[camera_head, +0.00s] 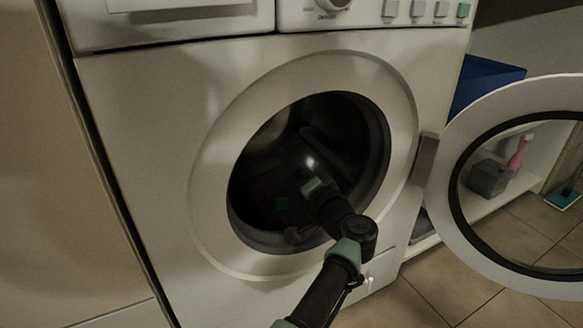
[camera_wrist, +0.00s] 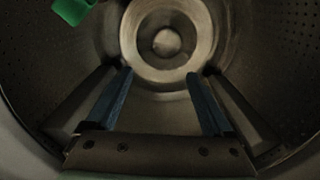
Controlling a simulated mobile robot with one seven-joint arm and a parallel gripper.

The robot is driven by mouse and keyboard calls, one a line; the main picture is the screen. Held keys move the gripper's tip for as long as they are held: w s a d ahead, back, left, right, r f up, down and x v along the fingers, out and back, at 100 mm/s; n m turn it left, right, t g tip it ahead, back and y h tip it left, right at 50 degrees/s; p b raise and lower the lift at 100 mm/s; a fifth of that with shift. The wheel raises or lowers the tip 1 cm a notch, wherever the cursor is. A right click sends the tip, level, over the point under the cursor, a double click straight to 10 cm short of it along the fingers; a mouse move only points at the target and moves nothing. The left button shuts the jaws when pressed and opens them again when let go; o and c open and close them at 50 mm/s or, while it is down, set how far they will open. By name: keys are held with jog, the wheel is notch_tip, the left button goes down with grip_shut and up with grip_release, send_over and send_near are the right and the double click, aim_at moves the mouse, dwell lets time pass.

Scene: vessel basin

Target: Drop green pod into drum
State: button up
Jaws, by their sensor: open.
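In the wrist view the pod (camera_wrist: 72,11) is at the top left, cut off by the frame edge and apart from my fingers. I cannot tell if it rests on the drum wall. My gripper (camera_wrist: 159,74) is inside the drum with its two blue fingers spread and nothing between them. The perforated drum wall (camera_wrist: 275,50) and round metal hub (camera_wrist: 166,42) lie beyond the fingers.
My arm passes through the round opening, whose pale rim (camera_head: 212,190) surrounds it. The washer door (camera_head: 455,245) stands open at right. Behind it are a shelf with a pink bottle (camera_head: 518,155), a grey box (camera_head: 488,178) and a blue bin (camera_head: 480,82).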

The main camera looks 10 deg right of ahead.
jog(key=p+v, duration=0.8)
jog(key=v, duration=0.5)
dwell(0.6)
